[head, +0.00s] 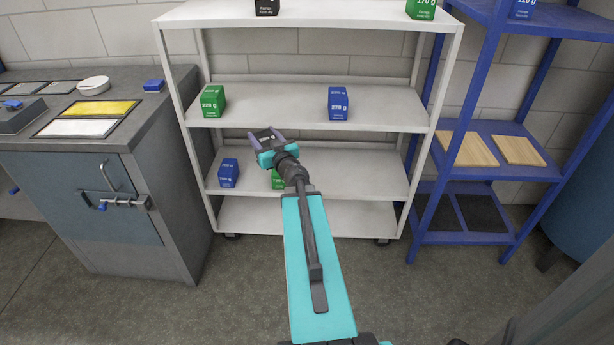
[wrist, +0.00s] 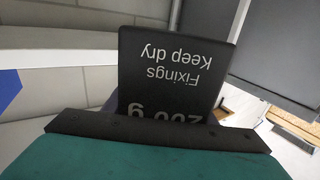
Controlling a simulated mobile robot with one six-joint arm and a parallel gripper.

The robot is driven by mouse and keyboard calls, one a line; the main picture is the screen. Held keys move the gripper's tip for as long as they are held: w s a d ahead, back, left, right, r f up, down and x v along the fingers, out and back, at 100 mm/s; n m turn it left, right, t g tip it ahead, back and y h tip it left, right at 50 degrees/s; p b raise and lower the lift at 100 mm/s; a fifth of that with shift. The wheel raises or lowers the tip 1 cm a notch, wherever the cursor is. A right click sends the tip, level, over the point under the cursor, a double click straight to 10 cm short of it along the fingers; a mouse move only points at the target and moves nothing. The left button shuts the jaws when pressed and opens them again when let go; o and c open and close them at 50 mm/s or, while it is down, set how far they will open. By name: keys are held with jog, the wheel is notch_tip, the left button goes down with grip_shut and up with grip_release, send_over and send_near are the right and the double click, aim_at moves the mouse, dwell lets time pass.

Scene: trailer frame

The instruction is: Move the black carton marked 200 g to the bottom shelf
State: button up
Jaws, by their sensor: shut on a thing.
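My gripper (head: 265,138) is shut on the black carton marked 200 g (wrist: 175,70), whose white lettering, including "Fixings Keep dry", appears upside down in the wrist view. In the head view, my gripper is in front of the white shelf unit, between the second and third boards from the top in the picture; little of the held carton can be made out there. The bottom shelf (head: 300,217) is the lowest white board, just above the castors. Its visible part is bare, and my arm hides some of it.
Another black carton (head: 267,7) stands on the top board. Green (head: 213,101) and blue (head: 338,103) cartons stand on the second board. A blue carton (head: 228,173) and a partly hidden green carton (head: 278,179) stand on the third. A grey workbench (head: 135,190) is left, a blue rack (head: 485,130) right.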

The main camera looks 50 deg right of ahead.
jog(key=s+d+f+m+g+h+b, duration=0.3)
jog(key=s+d+f, duration=0.4)
jog(key=f, duration=0.4)
jog(key=s+d+f+m+g+h+b, duration=0.3)
jog(key=s+d+f+b, duration=0.4)
jog(key=f, duration=0.5)
jog(key=d+h, duration=0.1)
jog(key=d, duration=0.1)
jog(key=shift+d+f+h+b, duration=0.25)
jog(key=shift+d+h+b, duration=0.05)
jog(key=shift+d+h, duration=0.1)
jog(key=b, duration=0.2)
send_over(332, 178)
jog(key=shift+w+d+f, duration=0.1)
jog(key=shift+w+f, duration=0.05)
jog(key=shift+f, duration=0.6)
jog(key=shift+f, duration=1.75)
jog(key=shift+f+b, duration=0.2)
jog(key=shift+b, duration=0.25)
